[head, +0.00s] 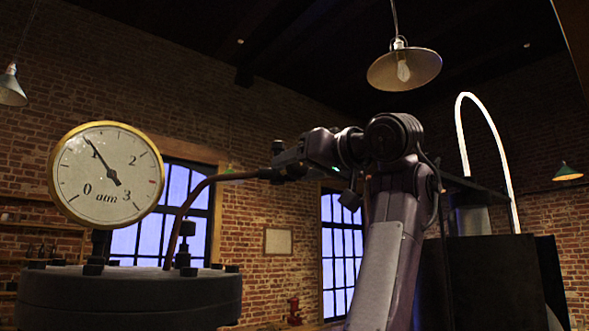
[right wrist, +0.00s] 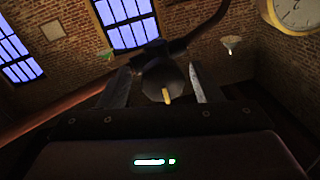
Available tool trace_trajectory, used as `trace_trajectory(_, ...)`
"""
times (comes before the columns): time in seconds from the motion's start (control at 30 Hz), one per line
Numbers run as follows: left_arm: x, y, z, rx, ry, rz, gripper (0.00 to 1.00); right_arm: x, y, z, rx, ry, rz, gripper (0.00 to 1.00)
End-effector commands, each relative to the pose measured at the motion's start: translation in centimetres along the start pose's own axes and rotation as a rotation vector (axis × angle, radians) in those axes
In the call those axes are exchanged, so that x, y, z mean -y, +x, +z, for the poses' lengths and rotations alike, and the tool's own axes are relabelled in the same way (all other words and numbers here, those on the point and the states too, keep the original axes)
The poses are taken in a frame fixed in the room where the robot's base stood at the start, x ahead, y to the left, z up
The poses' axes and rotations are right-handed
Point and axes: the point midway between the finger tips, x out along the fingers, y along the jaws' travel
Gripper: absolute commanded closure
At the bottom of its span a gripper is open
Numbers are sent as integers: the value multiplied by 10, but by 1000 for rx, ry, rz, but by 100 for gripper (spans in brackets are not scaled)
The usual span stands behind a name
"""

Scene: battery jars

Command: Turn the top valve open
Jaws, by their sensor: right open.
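A dark round valve knob (right wrist: 160,76) with a small yellow piece at its front shows in the right wrist view. It sits at the end of a pipe (right wrist: 206,28). My right gripper (right wrist: 158,86) is open, with one finger on each side of the knob and a visible gap to each. I cannot tell how deep the knob is between them. In the head view my right gripper (head: 274,160) is at the end of the curved copper pipe (head: 190,198), where the knob is hard to make out. My left gripper is not in view.
A pressure gauge (head: 106,175), its needle near 1, stands on a dark bolted lid (head: 130,292) at left. The copper pipe rises from this lid. A dark box-like unit (head: 490,285) and a glowing white arch (head: 485,118) are at right. A lamp (head: 403,68) hangs above.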

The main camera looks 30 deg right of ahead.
Motion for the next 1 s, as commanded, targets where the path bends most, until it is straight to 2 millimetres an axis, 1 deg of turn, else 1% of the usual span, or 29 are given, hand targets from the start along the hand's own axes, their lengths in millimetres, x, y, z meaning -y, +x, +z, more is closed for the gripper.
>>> trace_trajectory(0.03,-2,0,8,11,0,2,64,0,0,0,1,0,0,41)
trace_trajectory(0.07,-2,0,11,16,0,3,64,0,0,0,1,-1,0,41)
trace_trajectory(0.17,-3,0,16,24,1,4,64,0,0,0,1,-1,-1,53)
trace_trajectory(0.27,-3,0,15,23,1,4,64,0,1,0,1,-1,-1,66)
trace_trajectory(0.4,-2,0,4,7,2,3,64,1,1,0,1,-1,-1,85)
trace_trajectory(0.5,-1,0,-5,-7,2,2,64,0,1,1,2,-2,-1,85)
trace_trajectory(0.6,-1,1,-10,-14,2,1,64,0,1,1,3,-12,0,85)
trace_trajectory(0.77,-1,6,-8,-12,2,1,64,0,1,2,6,-59,1,85)
trace_trajectory(1.0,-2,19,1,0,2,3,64,0,0,3,18,-218,3,85)
